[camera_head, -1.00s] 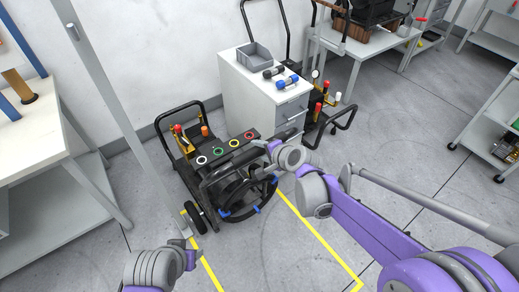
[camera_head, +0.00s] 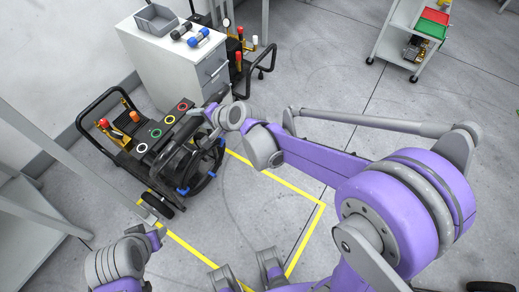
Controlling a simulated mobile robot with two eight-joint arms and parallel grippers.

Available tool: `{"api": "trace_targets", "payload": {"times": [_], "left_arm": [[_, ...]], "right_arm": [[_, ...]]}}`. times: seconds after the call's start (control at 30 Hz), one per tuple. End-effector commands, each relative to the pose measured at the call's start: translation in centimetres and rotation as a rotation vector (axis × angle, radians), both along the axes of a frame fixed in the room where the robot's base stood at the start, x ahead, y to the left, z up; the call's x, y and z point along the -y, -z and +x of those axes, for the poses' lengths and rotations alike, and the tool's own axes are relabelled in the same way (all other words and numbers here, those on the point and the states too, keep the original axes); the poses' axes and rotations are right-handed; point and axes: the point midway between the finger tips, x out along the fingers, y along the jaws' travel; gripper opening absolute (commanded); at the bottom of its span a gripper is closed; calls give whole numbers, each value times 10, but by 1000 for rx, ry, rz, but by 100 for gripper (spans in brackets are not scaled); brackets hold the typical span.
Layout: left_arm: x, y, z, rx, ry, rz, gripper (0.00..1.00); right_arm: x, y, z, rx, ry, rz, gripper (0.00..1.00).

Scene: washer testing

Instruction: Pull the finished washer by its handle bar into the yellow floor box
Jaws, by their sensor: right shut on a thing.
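The washer (camera_head: 178,167) is a black wheeled frame with a hose reel, blue clips, and coloured rings on its top panel. It stands at left centre, at the far left end of the yellow floor box (camera_head: 305,237), whose outline runs right and toward me. My left gripper (camera_head: 154,230) is low at the left, near the box's left line and apart from the washer. Its finger opening is unclear.
A white drawer cabinet (camera_head: 173,77) with a grey bin and dumbbells stands behind the washer. Another black wheeled machine (camera_head: 240,70) stands right of it. A wheeled shelf (camera_head: 396,45) is at the top right. The floor inside the yellow outline is largely clear.

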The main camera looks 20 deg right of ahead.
Motion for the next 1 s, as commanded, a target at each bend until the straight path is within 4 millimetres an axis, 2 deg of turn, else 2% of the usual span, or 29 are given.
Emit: {"api": "trace_targets", "payload": {"times": [1.0], "left_arm": [[0, -12, 2, 4, 0, 0, 50]], "right_arm": [[63, 1, -85, -1, 3, -5, 0]]}}
